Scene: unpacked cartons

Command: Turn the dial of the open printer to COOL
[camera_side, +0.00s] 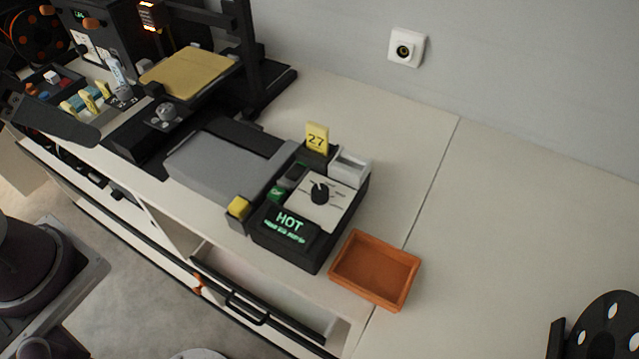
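The dial is a black knob (319,193) on a white marked plate (334,212), on top of a dark control box (315,256). Its pointer appears to be toward the back of the plate; the printed marks are too small to read. The box's front display (289,224) shows HOT in green, with a smaller unreadable line below. The open printer beside it has a flat grey bed (222,165). A yellow tag (317,138) reading 27 stands behind the dial. My gripper is not in view, and nothing visible touches the dial.
An orange tray (375,268) sits right of the control box. A framed printer with a yellow bed (188,73) and a grey knob (167,112) stands farther back left. A drawer (265,305) is open below. The counter at right is mostly clear; a black spool (608,330) is at lower right.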

